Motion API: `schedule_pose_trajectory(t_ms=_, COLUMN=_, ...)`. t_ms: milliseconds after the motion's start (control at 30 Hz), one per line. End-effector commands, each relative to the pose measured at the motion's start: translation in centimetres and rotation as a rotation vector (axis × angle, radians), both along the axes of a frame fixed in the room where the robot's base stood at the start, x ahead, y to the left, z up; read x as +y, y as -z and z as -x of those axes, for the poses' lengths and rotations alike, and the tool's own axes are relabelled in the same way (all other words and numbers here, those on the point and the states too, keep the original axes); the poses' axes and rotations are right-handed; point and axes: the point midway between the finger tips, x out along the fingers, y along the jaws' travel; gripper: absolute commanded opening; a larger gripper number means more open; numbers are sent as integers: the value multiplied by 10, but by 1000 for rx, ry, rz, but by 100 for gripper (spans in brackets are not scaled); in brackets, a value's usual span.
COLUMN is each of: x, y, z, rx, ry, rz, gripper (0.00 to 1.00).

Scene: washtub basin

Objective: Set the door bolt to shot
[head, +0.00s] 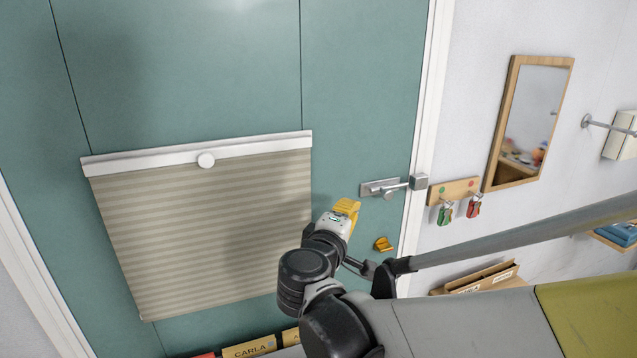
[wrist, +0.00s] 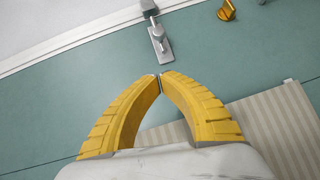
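The door bolt (head: 380,187) is a grey metal plate with a bar and small knob on the teal door, near its right edge. Its bar points right towards a block-like keeper (head: 418,181) on the white frame. I cannot tell whether the bar's end sits inside the keeper. My gripper (head: 347,207), with yellow fingers, is left of and slightly below the bolt, apart from it. In the wrist view the bolt (wrist: 159,42) lies just beyond the fingertips (wrist: 160,82), which are together with nothing visible between them.
A yellow knob (head: 383,244) sits on the door below the bolt. A pleated blind (head: 205,225) covers the door's middle left of my gripper. Right of the frame are a key rack (head: 453,189) with hanging keys and a wood-framed mirror (head: 497,160).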

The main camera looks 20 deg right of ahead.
Motion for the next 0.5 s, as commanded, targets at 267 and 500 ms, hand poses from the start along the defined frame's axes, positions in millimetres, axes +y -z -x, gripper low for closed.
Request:
schedule_pose_trajectory(t_ms=267, x=-3, y=1, z=-3, rx=1, ry=2, rz=-2, gripper=0)
schedule_pose_trajectory(t_ms=500, x=-27, y=5, z=-30, rx=1, ry=5, rz=-3, gripper=0)
